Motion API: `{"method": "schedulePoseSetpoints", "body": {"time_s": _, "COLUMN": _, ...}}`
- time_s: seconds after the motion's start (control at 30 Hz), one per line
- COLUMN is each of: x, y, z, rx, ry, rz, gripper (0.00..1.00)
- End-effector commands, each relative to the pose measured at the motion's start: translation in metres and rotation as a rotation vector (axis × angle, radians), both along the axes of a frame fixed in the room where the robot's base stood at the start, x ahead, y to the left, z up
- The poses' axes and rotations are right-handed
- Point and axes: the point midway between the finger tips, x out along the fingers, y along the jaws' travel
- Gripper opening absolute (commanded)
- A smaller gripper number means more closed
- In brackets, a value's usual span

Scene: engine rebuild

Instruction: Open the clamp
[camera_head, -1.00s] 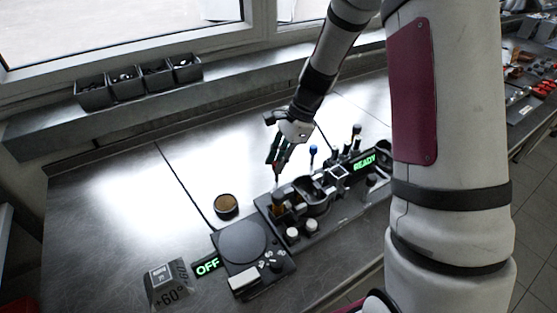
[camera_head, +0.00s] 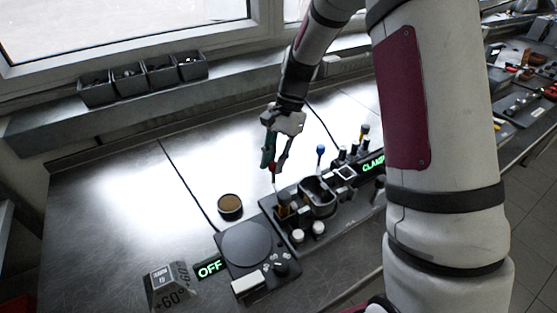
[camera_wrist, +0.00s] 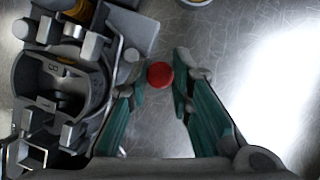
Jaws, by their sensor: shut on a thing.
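The clamp fixture (camera_head: 318,197) is a dark grey unit with a round cradle, standing on the bench at the middle of the head view. It fills the left of the wrist view (camera_wrist: 62,95). A green-lit display (camera_head: 373,164) at its far end starts with "CLAM"; my arm hides the rest. A red round knob (camera_wrist: 160,75) lies between my teal fingertips beside the fixture. My gripper (camera_head: 275,170) points down at the fixture's near left end, with a thin pale rod below it. The gripper (camera_wrist: 159,78) is shut on the red knob.
A round dark plate unit (camera_head: 246,242) with an "OFF" display (camera_head: 210,269) stands in front. A brown-topped round cup (camera_head: 230,206) is left of the fixture. Blue-topped and yellow-topped tools (camera_head: 320,153) stand upright behind it.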

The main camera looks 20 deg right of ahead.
Motion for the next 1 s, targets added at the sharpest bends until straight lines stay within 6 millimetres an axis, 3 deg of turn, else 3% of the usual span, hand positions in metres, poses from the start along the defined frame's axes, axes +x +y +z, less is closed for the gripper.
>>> {"method": "schedulePoseSetpoints", "body": {"time_s": 0.6, "x": -0.006, "y": 0.026, "z": 0.0, "rx": 0.001, "ry": 0.0, "rz": 0.566, "gripper": 0.0}}
{"method": "schedulePoseSetpoints", "body": {"time_s": 1.0, "x": -0.012, "y": 0.033, "z": 0.0, "rx": 0.002, "ry": 0.0, "rz": 0.783, "gripper": 0.0}}
